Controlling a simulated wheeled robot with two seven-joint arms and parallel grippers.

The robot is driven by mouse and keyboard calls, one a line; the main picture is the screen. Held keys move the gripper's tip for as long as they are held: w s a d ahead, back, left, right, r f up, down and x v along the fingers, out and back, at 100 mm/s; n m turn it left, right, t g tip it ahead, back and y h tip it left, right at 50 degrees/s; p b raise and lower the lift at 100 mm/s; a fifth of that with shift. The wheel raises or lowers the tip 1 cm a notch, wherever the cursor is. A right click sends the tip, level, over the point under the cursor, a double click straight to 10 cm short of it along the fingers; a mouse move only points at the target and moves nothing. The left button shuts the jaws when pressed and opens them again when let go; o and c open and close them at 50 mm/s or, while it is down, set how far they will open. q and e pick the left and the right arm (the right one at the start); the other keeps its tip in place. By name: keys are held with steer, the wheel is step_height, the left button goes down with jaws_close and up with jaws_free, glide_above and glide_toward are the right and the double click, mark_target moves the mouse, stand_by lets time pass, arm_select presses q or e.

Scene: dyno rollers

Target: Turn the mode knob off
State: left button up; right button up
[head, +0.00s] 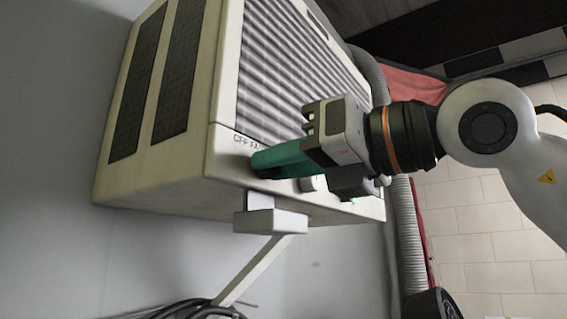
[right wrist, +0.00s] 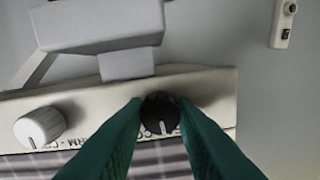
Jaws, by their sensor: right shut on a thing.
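The mode knob (right wrist: 160,112) is a black round knob on the cream front panel of a window air conditioner (head: 170,170). It carries a white pointer line, which points down in the right wrist view. My right gripper (head: 264,162) has its green fingers at the knob, beside the lettering "OFF FA..." in the head view. In the right wrist view its fingertips (right wrist: 160,106) are shut on the two sides of the knob. The fingers hide part of the lettering around it. My left gripper is not in view.
A second, white knob (right wrist: 40,128) sits on the same panel, left of the black one, by partly readable lettering. A pale bracket (head: 276,222) juts below the unit. The ribbed grille (head: 285,65) adjoins the panel. A corrugated hose (head: 408,240) and dark cables (head: 200,308) are nearby.

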steer(key=n+b, duration=0.1)
steer(key=n, duration=0.8)
stand_by(0.8)
steer(key=o, duration=1)
steer(key=shift+h, duration=0.3)
steer(key=b+v, duration=0.4)
steer(key=v, duration=0.8)
